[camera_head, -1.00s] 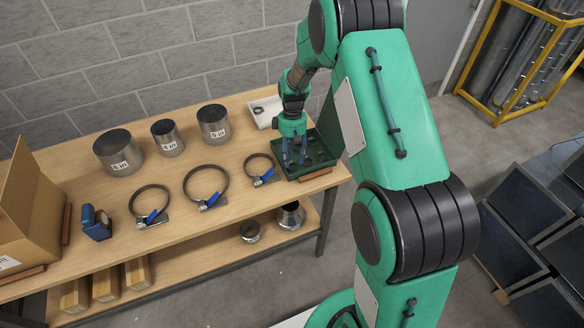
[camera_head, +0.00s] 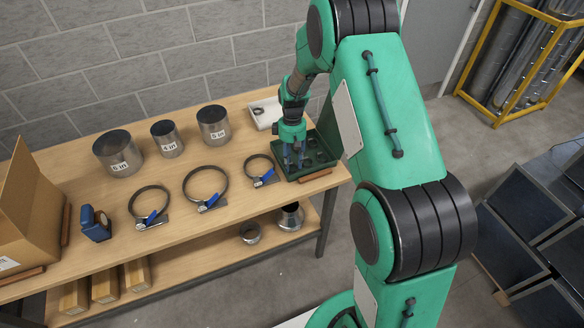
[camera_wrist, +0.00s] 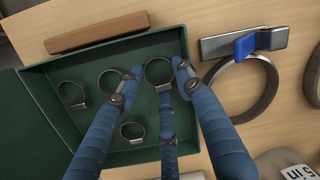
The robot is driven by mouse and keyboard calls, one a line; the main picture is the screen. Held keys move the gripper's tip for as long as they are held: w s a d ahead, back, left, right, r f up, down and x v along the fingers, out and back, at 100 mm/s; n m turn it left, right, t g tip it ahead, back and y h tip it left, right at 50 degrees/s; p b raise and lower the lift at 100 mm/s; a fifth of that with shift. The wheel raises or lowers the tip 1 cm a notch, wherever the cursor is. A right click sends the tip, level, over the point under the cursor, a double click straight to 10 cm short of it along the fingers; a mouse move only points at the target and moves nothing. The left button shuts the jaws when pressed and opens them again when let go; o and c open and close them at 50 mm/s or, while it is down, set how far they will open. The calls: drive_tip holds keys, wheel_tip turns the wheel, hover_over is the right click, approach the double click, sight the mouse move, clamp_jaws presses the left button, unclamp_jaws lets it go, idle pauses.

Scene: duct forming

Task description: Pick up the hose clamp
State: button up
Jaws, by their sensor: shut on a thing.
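A dark green open case (camera_wrist: 140,50) holds several small ring-shaped hose clamps. One hose clamp (camera_wrist: 158,72) lies between the fingertips of my gripper (camera_wrist: 156,80), by the middle finger. My gripper has blue fingers and reaches down into the case, shut on this clamp; the exact contact is partly hidden by the fingers. Other clamps in the case are at the left (camera_wrist: 72,94), near my left fingertip (camera_wrist: 110,82) and at the near side (camera_wrist: 132,130). In the head view my gripper (camera_head: 294,160) is over the case (camera_head: 322,152), and the clamps are too small to tell.
Larger ring tools with blue handles lie left of the case, the nearest one (camera_head: 260,170) close by. Labelled metal cylinders (camera_head: 214,124) stand behind. A white tray (camera_head: 264,112) is behind the case. A cardboard box (camera_head: 28,215) stands at the far left.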

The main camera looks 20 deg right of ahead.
drive_tip(key=shift+s+f, duration=0.2)
drive_tip(key=shift+s, duration=0.15)
drive_tip(key=shift+w+r, duration=0.1)
drive_tip(key=shift+r, duration=0.45)
drive_tip(key=r, duration=0.1)
drive_tip(key=r+p, duration=0.1)
drive_tip(key=shift+s+a+r, duration=0.1)
drive_tip(key=shift+s+r, duration=0.25)
drive_tip(key=s+a+r+p, duration=0.1)
drive_tip(key=s+a, duration=0.1)
drive_tip(key=s, duration=1.2)
drive_tip(key=shift+s+r, duration=0.25)
drive_tip(key=shift+s, duration=0.15)
drive_tip(key=n+p, duration=0.2)
drive_tip(key=p, duration=0.3)
approach(293, 169)
drive_tip(key=w+r, duration=0.2)
drive_tip(key=w, duration=0.9)
drive_tip(key=w+a+n+p, duration=0.1)
drive_tip(key=w+p, duration=0.3)
drive_tip(key=w, duration=1.6)
drive_tip(key=shift+n+h, duration=0.3)
